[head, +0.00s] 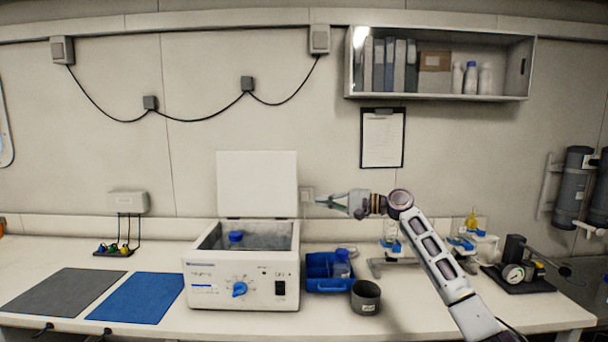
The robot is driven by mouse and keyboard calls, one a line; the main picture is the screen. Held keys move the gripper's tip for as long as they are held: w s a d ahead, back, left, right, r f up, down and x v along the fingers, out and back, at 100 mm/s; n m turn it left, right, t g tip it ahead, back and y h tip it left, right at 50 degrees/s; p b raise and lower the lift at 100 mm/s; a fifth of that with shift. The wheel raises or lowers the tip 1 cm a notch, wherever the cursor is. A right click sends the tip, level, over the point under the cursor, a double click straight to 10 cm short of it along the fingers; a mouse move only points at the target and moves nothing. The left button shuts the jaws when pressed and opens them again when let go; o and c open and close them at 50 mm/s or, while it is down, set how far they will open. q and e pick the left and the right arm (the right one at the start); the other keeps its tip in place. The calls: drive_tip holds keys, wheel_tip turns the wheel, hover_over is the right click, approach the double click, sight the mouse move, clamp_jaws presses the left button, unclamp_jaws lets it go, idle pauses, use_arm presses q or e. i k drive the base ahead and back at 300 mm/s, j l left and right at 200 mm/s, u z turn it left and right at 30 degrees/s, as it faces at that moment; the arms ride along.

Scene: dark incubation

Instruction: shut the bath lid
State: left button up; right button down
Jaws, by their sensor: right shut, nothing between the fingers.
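The white water bath (210,283) stands on the bench left of the middle, with a blue knob on its front. Its white lid (257,184) is open and stands upright at the back edge. A blue-capped item (236,237) sits inside the open bath; its lower part is hidden. My right gripper (320,200) is shut and empty. In the picture its fingertips lie just right of the lid's right edge, pointing left; I cannot tell how far apart they are in depth. My left gripper is out of view.
A blue bin (318,286) with a bottle and a dark grey pot (366,297) stand right of the bath. A blue mat (137,298) and a grey mat (62,291) lie to its left. A wall shelf (440,97) hangs above right.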

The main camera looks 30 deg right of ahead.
sight(251, 184)
drive_tip(key=i+l, duration=1)
drive_tip(key=l, duration=0.15)
